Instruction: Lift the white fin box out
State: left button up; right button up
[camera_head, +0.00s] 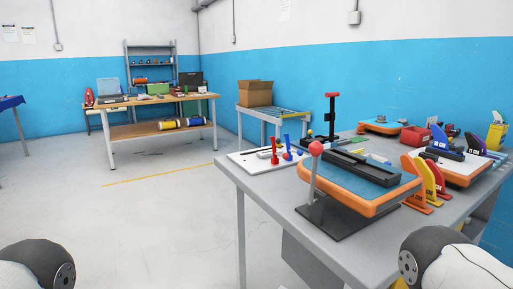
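I cannot clearly make out a white fin box in the head view. A white-topped board with an orange rim (462,175) lies at the right of the grey table, with blue and purple fins and dark parts on it. Orange and yellow fins (426,183) stand at its left. A blue-topped board with an orange rim (372,203) lies nearer, with a long black bar (345,164) across it. Parts of my two arms show at the bottom corners. Neither gripper is in view.
The grey table (258,187) fills the right side. A red-knobbed lever (316,150) stands at its front edge. A white panel (250,160) with small red and blue parts, a black post (332,115) and a red bin (415,136) are also on it. The floor at left is clear.

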aim_at(267, 153)
jog(key=i+j+z, duration=0.1)
jog(key=i+j, duration=1.05)
jog(key=j, duration=0.1)
